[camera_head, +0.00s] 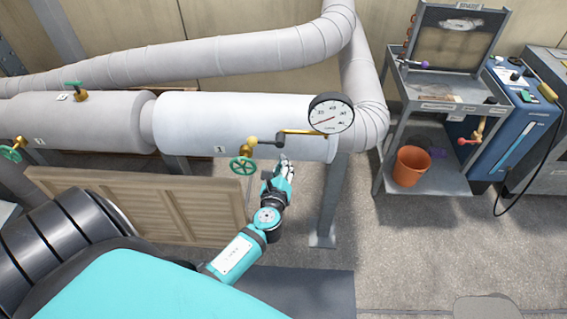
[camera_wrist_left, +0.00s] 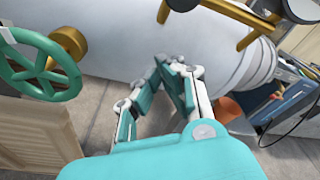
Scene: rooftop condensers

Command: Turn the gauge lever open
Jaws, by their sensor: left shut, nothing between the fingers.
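The round white-faced gauge (camera_head: 331,113) stands at the right end of the white insulated pipe (camera_head: 215,115), on a brass line. The lever is not clearly shown there. My right gripper is out of view.
A green handwheel (camera_head: 242,165) hangs just left of my gripper, and also shows in the wrist view (camera_wrist_left: 38,65). A louvred wooden panel (camera_head: 150,205) is below the pipe. A grey cart (camera_head: 440,100) with an orange bucket (camera_head: 411,165) stands right. Floor between is clear.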

